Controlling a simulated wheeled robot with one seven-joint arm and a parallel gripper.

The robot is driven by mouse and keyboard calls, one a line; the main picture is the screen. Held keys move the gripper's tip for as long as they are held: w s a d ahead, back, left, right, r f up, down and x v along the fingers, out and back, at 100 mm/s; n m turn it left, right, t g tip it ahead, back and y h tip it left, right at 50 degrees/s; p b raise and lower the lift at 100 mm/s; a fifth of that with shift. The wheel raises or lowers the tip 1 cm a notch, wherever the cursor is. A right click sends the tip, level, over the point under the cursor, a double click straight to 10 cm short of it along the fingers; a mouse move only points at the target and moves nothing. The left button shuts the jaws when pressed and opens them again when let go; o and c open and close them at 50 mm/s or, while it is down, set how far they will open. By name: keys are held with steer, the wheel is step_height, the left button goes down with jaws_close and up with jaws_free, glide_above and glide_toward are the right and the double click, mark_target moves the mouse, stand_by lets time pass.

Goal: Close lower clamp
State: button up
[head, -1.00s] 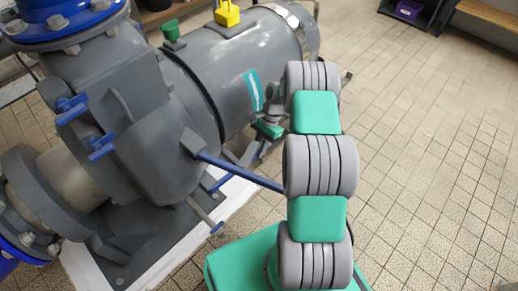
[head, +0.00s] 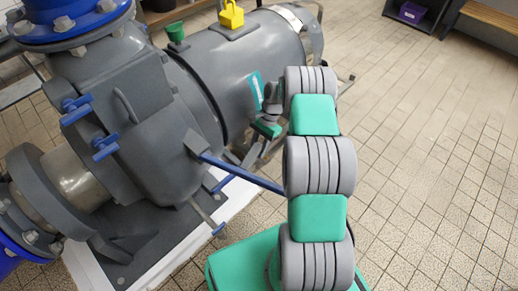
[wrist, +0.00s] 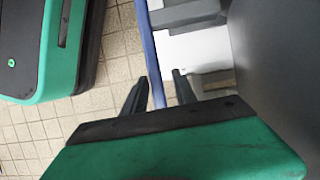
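A large grey pump housing (head: 150,130) fills the left of the head view. Two small blue T-shaped clamp handles sit on its side, an upper one (head: 76,106) and a lower one (head: 105,146). A long blue bar (head: 240,173) sticks out from the housing toward my arm, which hides its far end. I cannot tell which part is the task's clamp. In the wrist view, my gripper (wrist: 159,86) is open, its dark fingers apart. A blue bar (wrist: 152,55) appears between the fingers; I see no finger closed on it. Contact cannot be judged.
A shorter blue-ended rod (head: 212,220) sticks out below the long bar. The pump stands on a white plinth (head: 165,268). Tiled floor (head: 435,180) at right is clear; a bench (head: 488,16) stands behind.

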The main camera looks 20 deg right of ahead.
steer(key=shift+o, duration=0.2)
steer(key=shift+d, duration=0.1)
steer(key=p+v, duration=0.3)
steer(key=v, duration=0.5)
steer(key=shift+f, duration=0.1)
